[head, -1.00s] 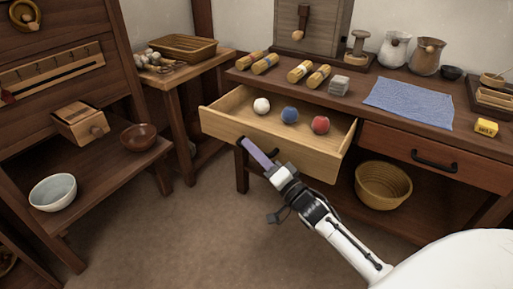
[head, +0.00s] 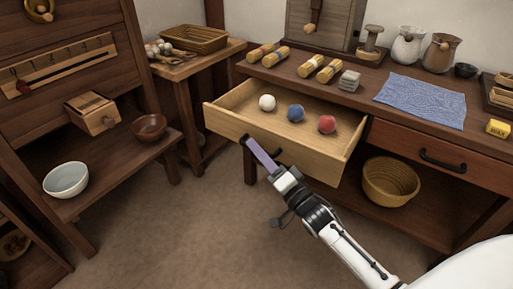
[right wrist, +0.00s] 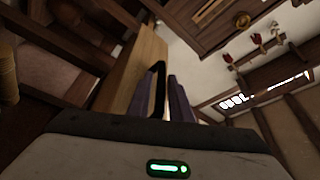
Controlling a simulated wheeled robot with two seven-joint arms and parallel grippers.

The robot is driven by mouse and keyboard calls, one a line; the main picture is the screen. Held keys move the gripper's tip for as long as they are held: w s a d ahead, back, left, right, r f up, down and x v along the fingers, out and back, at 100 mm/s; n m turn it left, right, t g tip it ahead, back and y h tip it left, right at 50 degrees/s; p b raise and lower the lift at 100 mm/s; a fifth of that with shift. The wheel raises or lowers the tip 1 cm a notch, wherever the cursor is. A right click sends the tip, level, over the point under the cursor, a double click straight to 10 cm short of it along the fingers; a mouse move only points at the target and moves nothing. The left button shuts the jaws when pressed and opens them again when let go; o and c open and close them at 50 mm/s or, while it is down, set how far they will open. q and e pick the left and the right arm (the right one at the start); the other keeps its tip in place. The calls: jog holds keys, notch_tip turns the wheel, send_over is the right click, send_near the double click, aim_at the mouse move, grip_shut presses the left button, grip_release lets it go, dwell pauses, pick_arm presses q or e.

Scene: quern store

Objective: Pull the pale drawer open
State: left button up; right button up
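The pale drawer (head: 222,121) stands well out from the table in the head view, its inside exposed. A white ball (head: 267,102), a blue ball (head: 295,113) and a red ball (head: 327,124) lie in it. My right gripper (head: 249,144) is at the dark handle on the drawer front. In the right wrist view the black handle (right wrist: 157,82) stands along the pale drawer front (right wrist: 139,75), and the purple-grey fingers of my right gripper (right wrist: 160,100) are closed around it. The fingers partly hide the handle. My left gripper is not in view.
A reddish drawer (head: 460,162) beside the pale one is shut. A woven basket (head: 390,184) stands on the shelf below. At left is a shelf unit with a pale bowl (head: 66,180). Floor (head: 165,225) in front is clear.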

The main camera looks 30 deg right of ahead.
pick_arm(q)
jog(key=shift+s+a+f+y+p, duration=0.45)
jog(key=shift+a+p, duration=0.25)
jog(key=shift+p, duration=0.4)
pick_arm(e)
jog(key=v, duration=0.9)
jog(key=shift+s, duration=0.25)
